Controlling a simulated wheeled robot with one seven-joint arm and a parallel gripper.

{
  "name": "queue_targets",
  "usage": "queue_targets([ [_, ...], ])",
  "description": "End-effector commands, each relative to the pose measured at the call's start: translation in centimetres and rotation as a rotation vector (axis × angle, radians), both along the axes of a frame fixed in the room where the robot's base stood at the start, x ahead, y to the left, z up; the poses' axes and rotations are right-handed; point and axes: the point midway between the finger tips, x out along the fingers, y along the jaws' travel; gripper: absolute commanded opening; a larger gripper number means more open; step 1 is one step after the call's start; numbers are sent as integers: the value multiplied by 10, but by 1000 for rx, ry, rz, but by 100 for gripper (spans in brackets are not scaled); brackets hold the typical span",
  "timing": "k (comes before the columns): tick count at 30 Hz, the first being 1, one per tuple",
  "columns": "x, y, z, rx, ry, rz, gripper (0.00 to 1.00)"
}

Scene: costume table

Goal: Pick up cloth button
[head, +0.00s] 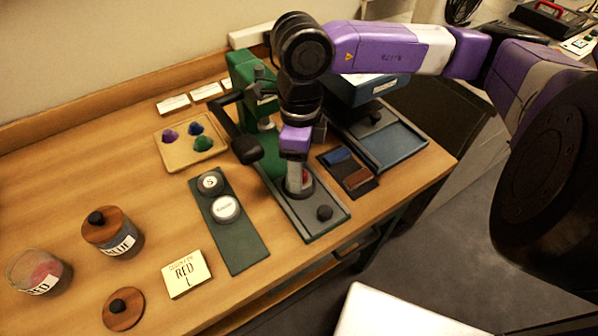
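A small red round piece, perhaps the cloth button (305,176), shows at the round die on the base of the green press (243,72). It is partly hidden by my gripper (294,190). My gripper points down over the die, its tips at or very near the red piece. I see the fingers almost edge-on, so I cannot tell whether they are open or shut on it.
A tray (178,160) holds purple, blue and green domed pieces. An open jar marked RED (38,272), a lidded jar (112,233), a loose lid (123,309) and a green board (240,255) with two round tins stand left. A blue-topped machine (375,90) stands close right.

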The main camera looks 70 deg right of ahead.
Motion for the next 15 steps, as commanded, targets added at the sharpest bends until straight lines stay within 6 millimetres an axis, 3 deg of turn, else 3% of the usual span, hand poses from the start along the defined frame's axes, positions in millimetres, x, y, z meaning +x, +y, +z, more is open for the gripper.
queue_targets([
  [8,0,0,-4,0,0,0,57],
  [15,0,0,-4,0,0,0,12],
])
